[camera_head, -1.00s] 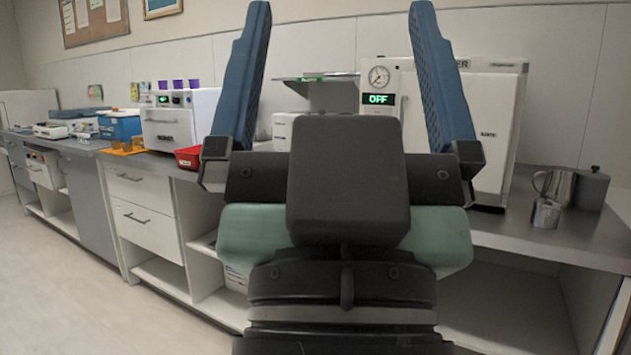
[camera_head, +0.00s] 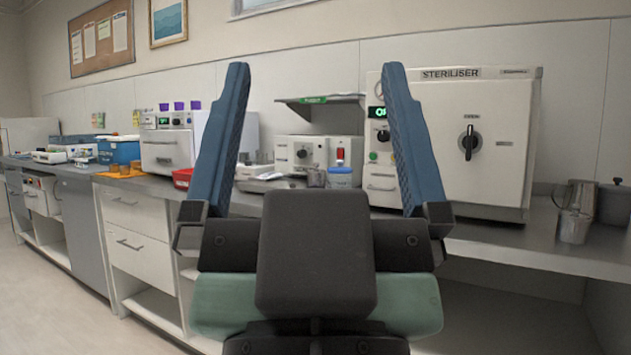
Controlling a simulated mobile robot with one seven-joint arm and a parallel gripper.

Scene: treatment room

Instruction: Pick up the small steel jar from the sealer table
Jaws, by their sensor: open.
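My gripper (camera_head: 316,75) is open and empty, its two blue fingers pointing up and wide apart in front of the counter. Between the fingers, a small steel jar (camera_head: 316,178) stands in front of a white bench device with knobs and a red switch (camera_head: 308,152), which may be the sealer. The jar is small in view and its lower part is near my gripper's dark body. A jar with a blue lid (camera_head: 340,178) stands just right of it. My gripper appears nearer the camera than these things and touches none of them.
The white steriliser (camera_head: 480,140) stands to the right, partly behind my right finger. A steel cup (camera_head: 574,227), a steel jug (camera_head: 578,195) and a dark lidded canister (camera_head: 614,203) stand at far right. A red tray (camera_head: 182,178) sits left of my gripper.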

